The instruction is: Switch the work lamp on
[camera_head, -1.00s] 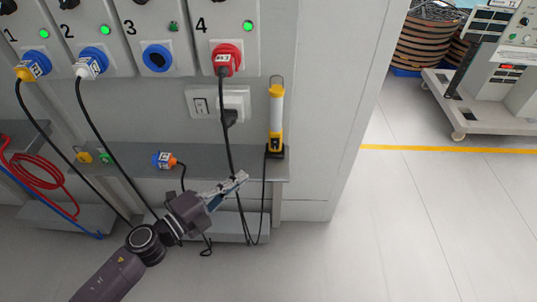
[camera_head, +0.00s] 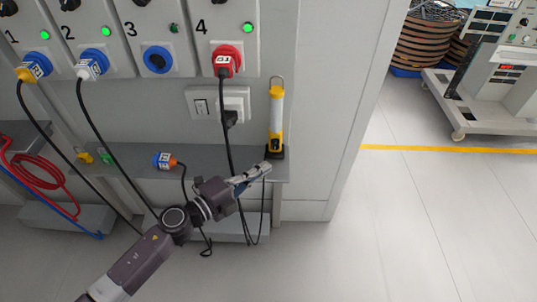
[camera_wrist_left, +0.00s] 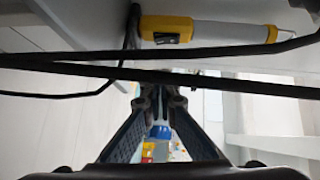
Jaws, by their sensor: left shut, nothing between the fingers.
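The work lamp (camera_head: 276,112) is a white tube with yellow ends and a hook on top. It stands upright on the grey shelf (camera_head: 215,152), at its right end. In the left wrist view the lamp (camera_wrist_left: 215,32) lies across the top, with a black rocker switch (camera_wrist_left: 166,39) on its yellow base. My left gripper (camera_head: 266,168) is shut and empty, just below and in front of the lamp base, apparently apart from it. Its fingertips (camera_wrist_left: 165,82) meet below the lamp in the wrist view. My right gripper is not in view.
Dark cables (camera_wrist_left: 100,60) cross the wrist view between the fingers and lamp. A red plug (camera_head: 226,62) is in station 4. A wall switch (camera_head: 201,104) and socket (camera_head: 238,98) are left of the lamp. A blue-orange plug (camera_head: 164,160) lies on the shelf.

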